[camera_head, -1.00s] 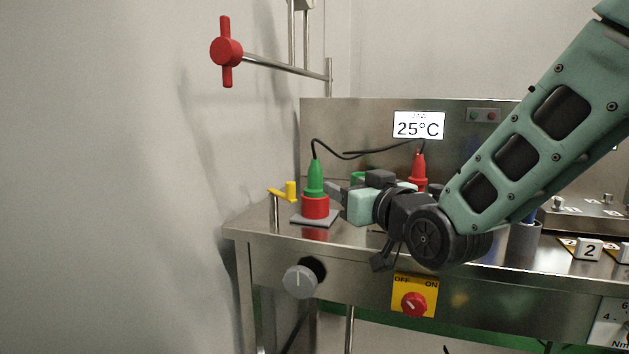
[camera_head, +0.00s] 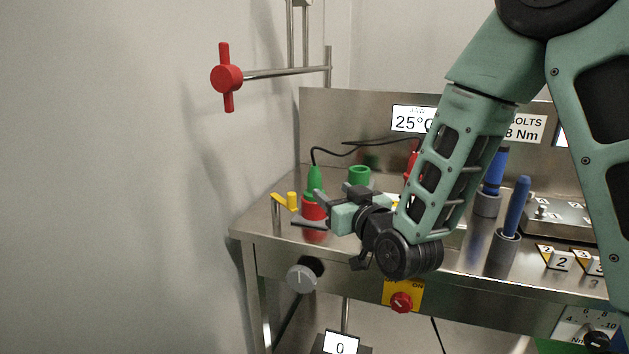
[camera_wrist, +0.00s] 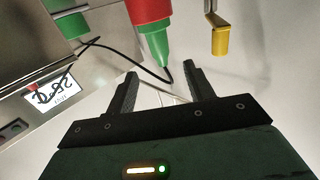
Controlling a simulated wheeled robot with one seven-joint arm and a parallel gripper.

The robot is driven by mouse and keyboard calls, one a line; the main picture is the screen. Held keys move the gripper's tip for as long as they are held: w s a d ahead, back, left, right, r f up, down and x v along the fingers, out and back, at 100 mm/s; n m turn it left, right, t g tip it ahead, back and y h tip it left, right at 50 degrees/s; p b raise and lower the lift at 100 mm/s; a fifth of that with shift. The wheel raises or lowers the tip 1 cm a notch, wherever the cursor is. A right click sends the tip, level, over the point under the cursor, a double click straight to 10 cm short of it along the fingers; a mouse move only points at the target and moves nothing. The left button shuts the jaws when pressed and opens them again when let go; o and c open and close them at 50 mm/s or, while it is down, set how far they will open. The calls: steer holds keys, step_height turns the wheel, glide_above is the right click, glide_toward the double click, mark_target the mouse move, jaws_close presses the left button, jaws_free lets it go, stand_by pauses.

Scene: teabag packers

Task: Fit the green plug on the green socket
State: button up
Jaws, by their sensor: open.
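The green plug (camera_head: 315,179) stands upright on the red socket (camera_head: 308,211), with a black cable leaving its top. In the wrist view the green plug (camera_wrist: 156,46) points toward the gap between my fingers, still seated on the red socket (camera_wrist: 148,11). The empty green socket (camera_head: 359,175) stands behind and to the right; it also shows at the top left of the wrist view (camera_wrist: 71,25). My gripper (camera_head: 305,208) is open and empty, in front of the red socket in the head view. In the wrist view my fingertips (camera_wrist: 160,72) are apart from the plug.
The red plug (camera_head: 412,163) is partly hidden by my arm. The cable links the plugs. A grey knob (camera_head: 301,278) and red switch (camera_head: 401,302) are on the bench front.

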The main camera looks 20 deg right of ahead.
mark_target(318, 179)
steer(key=w, duration=0.4)
steer(key=shift+w+a+p, duration=0.3)
steer(key=shift+a, duration=0.05)
steer(key=shift+w+a+p, duration=0.2)
steer(key=shift+w+p, duration=0.25)
steer(key=shift+w, duration=0.9)
steer(key=shift+w+a+p, duration=0.2)
steer(key=shift+w+p, duration=0.25)
steer(key=shift+w, duration=0.9)
steer(key=c, duration=1.1)
